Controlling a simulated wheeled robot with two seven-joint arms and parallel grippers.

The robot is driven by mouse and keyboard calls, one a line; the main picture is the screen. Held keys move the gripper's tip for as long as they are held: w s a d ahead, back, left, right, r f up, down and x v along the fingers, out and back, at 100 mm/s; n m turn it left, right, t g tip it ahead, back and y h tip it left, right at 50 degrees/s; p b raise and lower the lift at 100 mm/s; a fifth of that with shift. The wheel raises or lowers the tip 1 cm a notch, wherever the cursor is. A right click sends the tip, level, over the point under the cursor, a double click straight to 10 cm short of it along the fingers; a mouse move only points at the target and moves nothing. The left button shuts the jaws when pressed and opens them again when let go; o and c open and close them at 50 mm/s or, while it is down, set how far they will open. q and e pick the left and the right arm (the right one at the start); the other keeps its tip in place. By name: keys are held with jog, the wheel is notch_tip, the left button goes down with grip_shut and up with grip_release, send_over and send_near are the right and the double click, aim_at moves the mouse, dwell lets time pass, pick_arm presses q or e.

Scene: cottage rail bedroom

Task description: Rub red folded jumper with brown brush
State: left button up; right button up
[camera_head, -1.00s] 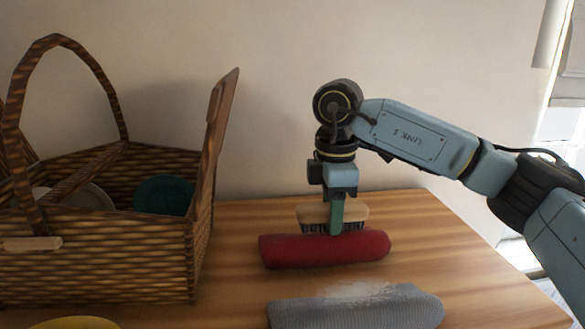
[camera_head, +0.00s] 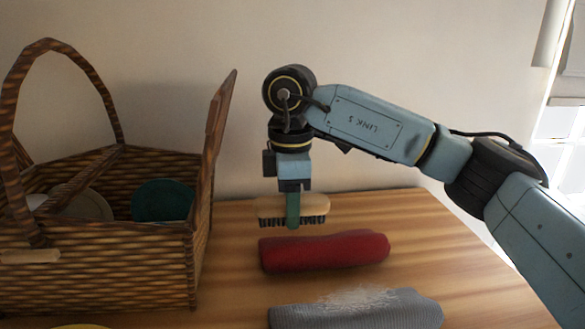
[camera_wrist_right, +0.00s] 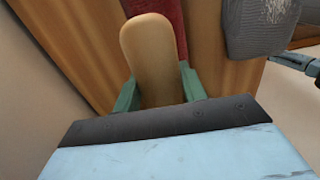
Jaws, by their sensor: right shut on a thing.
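The red folded jumper (camera_head: 325,252) lies as a roll on the wooden table; it also shows behind the brush in the right wrist view (camera_wrist_right: 172,22). My right gripper (camera_head: 292,212) is shut on the brown brush (camera_head: 268,207), whose dark bristles point down. In the right wrist view the brush's tan back (camera_wrist_right: 152,55) sits between the green fingers (camera_wrist_right: 160,92). The brush is held above and behind the jumper's left part, and looks apart from it.
A grey folded jumper (camera_head: 360,312) with a pale, fuzzy patch lies in front of the red one. A wicker basket (camera_head: 110,265) with plates in it stands at the left, its lid raised. The wooden table (camera_head: 440,250) is clear at the right.

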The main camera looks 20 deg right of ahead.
notch_tip(320, 180, up, 2)
jog(key=shift+s+p, duration=0.1)
jog(key=shift+p, duration=0.35)
jog(key=shift+r+p, duration=1.15)
jog(key=shift+r, duration=0.6)
jog(key=shift+f, duration=0.1)
